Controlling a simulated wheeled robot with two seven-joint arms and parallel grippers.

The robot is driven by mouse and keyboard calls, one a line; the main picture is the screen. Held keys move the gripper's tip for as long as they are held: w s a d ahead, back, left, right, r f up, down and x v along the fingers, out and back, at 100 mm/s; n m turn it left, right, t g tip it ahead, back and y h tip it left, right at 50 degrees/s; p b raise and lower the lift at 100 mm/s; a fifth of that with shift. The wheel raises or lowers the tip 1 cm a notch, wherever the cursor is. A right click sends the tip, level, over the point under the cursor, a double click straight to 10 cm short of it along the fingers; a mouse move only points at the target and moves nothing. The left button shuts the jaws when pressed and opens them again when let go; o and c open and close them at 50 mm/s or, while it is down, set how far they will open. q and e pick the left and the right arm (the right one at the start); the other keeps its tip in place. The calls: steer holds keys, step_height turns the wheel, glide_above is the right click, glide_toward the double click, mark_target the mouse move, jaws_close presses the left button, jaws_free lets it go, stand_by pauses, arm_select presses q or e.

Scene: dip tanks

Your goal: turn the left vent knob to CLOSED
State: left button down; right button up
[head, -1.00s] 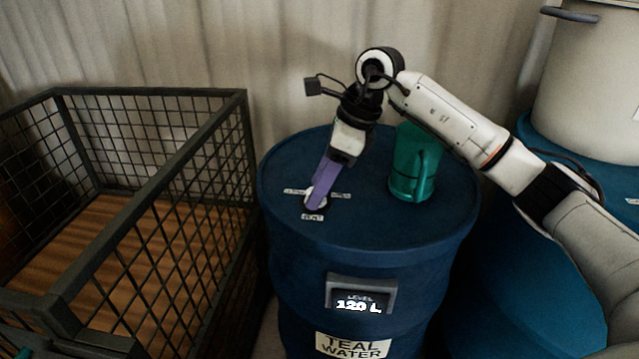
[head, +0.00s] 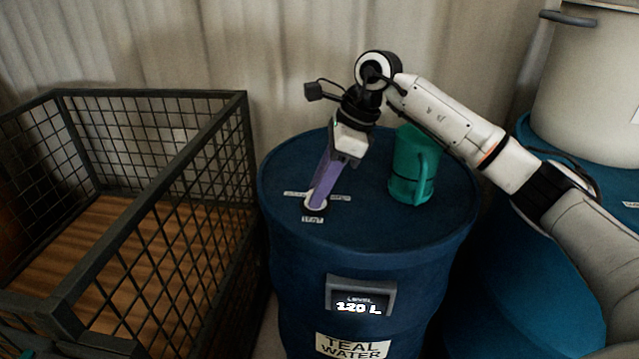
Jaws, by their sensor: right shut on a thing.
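The vent knob (head: 313,206) sits on the top of the blue drum marked TEAL WATER (head: 400,228). A small VENT label (head: 312,219) lies in front of it, and two small labels lie behind it to left and right, too small to read. My right gripper (head: 316,201) reaches down and its purple fingers are shut on the knob, hiding most of it. Only a pale rim of the knob's base shows, so I cannot tell its pointer direction. My left gripper is not in view.
A teal jug (head: 411,170) stands on the drum top, right of my gripper. A black mesh cage (head: 150,92) with a wooden floor stands to the left. A pale pot (head: 590,85) on another blue drum stands at right. The drum's display (head: 360,298) reads 120 L.

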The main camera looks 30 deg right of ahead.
steer(key=n, duration=0.1)
steer(key=n+p, duration=0.1)
steer(key=shift+w+r+n+g+y, duration=0.1)
steer(key=shift+r+n+g+y, duration=0.1)
steer(key=shift+n+g+y, duration=0.15)
steer(key=n+g+p, duration=0.1)
steer(key=n, duration=0.1)
steer(key=shift+w+n, duration=0.1)
steer(key=shift+n, duration=0.25)
steer(key=n+g, duration=0.1)
steer(key=n, duration=0.1)
steer(key=shift+w+n, duration=0.1)
steer(key=shift+n, duration=0.2)
steer(key=n+g, duration=0.2)
steer(key=n, duration=0.2)
steer(key=shift+w+n+p, duration=0.15)
steer(key=shift+n+p, duration=0.15)
steer(key=shift+p, duration=0.1)
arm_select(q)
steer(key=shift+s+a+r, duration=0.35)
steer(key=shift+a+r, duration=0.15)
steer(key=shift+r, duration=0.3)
arm_select(e)
steer(key=shift+a+f+n+g+h, duration=0.1)
steer(key=shift+n+g+h, duration=0.25)
steer(key=shift+n, duration=0.6)
steer(key=shift+n+g+h, duration=0.1)
steer(key=shift+n+h, duration=0.4)
steer(key=shift+n, duration=0.45)
